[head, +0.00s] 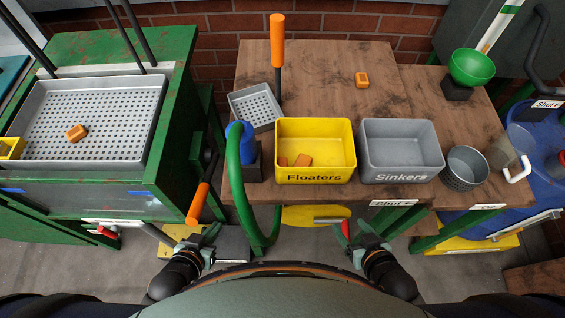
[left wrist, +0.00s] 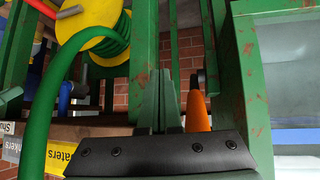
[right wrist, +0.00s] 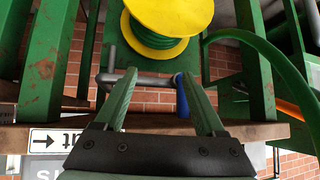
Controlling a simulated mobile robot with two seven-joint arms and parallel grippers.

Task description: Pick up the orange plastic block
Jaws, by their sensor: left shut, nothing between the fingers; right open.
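One orange block (head: 76,132) lies on the perforated metal tray (head: 120,95) at the left. Another orange block (head: 361,79) lies on the wooden table toward the back. Orange-brown pieces (head: 302,160) lie inside the yellow Floaters bin (head: 315,128). I cannot tell which of these is the plastic block. My left gripper (head: 211,233) is shut and empty, low in front of the table; its fingers meet in the left wrist view (left wrist: 168,100). My right gripper (head: 359,232) is open and empty, also low in front; its fingers stand apart in the right wrist view (right wrist: 160,92).
A grey Sinkers bin (head: 400,128) stands beside the yellow one, with a metal bucket (head: 465,168) to its right. A green hose (head: 236,190) hangs over the table's front edge. An orange-handled lever (head: 198,203) rises near my left gripper. The table's back middle is mostly clear.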

